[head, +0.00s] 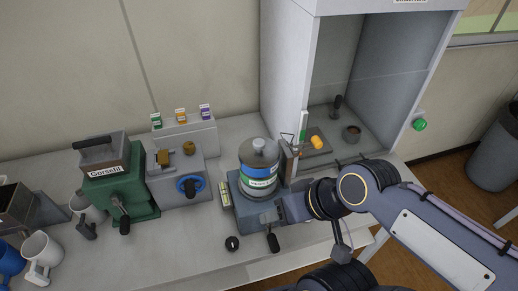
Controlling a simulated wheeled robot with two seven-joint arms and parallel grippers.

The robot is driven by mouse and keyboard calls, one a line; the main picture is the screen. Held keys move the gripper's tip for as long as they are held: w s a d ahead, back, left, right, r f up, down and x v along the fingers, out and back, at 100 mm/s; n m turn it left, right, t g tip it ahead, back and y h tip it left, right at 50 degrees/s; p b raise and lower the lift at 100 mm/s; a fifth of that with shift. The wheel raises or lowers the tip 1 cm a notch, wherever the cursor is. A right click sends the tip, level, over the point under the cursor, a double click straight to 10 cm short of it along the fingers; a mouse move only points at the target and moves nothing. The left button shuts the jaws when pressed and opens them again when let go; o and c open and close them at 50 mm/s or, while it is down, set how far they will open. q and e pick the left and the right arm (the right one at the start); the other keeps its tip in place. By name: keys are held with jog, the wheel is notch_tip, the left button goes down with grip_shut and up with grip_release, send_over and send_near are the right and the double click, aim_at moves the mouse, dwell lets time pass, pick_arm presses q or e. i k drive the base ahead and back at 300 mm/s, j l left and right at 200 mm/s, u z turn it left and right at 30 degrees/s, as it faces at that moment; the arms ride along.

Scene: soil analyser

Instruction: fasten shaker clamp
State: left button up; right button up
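The shaker (247,213) is a dark blue-grey base on the bench. A grey-lidded jar (259,158) with a green and white label stands upright on it. A black-handled lever (272,241) sticks out at the shaker's front. I cannot tell which part is the clamp or whether it is fastened. My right gripper (282,208) is at the shaker's right side, low beside the jar. Its fingertips are too small and covered to show whether they are open or touching anything. My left gripper is not in view.
A fume hood (292,75) stands behind right, with an orange-capped item (317,142) inside. A green machine (115,190), a grey device with a blue wheel (178,178) and several mugs (40,250) stand left. A black knob (232,243) lies in front. The bench's front middle is mostly clear.

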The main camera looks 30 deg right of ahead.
aim_at(316, 142)
jog(key=z, duration=1.5)
